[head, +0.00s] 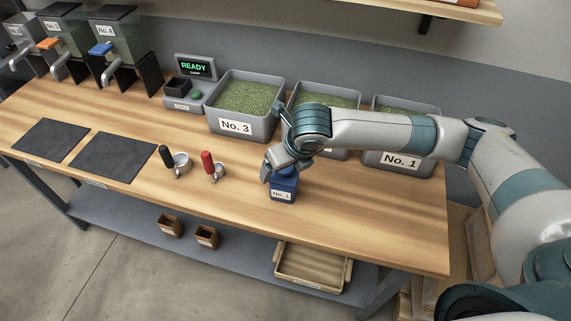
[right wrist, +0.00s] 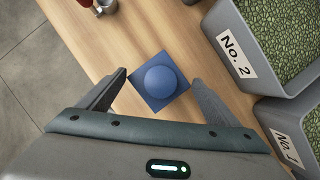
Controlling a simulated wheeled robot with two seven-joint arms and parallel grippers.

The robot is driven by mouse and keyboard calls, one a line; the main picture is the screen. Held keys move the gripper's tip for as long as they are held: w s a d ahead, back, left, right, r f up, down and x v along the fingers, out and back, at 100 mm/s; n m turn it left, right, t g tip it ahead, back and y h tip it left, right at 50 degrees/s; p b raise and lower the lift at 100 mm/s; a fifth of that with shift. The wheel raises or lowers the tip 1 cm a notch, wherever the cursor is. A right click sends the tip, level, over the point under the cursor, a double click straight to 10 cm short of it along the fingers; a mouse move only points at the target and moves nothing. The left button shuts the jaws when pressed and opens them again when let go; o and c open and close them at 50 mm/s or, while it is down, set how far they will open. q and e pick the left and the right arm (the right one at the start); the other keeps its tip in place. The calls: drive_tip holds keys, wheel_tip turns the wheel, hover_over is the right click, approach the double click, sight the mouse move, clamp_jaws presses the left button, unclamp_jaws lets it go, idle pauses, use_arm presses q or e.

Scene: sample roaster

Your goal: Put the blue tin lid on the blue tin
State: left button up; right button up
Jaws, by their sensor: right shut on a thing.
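The blue tin (head: 284,187), with a white label, stands upright near the front of the wooden bench. The blue lid (right wrist: 161,78) is square with a round knob on top; it shows between the fingers in the right wrist view. My right gripper (head: 279,172) is at the top of the tin and shut on the lid. The lid hides the tin's opening from above, and the gripper covers much of the lid in the head view. I cannot tell whether the lid rests on the rim. My left gripper is not in view.
Grey bins of green beans, including the No. 3 bin (head: 240,106), stand behind the tin. A black-handled cup (head: 178,162) and a red-handled one (head: 213,167) are to its left. Dark mats (head: 117,157) lie farther left. The bench front right is clear.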

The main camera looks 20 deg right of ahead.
drive_tip(key=shift+f+p, duration=0.3)
drive_tip(key=shift+p, duration=0.05)
idle(0.8)
drive_tip(key=o, duration=0.9)
drive_tip(key=shift+o, duration=0.2)
drive_tip(key=shift+r, duration=0.1)
drive_tip(key=b+v, duration=0.3)
drive_tip(key=v, duration=1.4)
drive_tip(key=shift+s, duration=0.15)
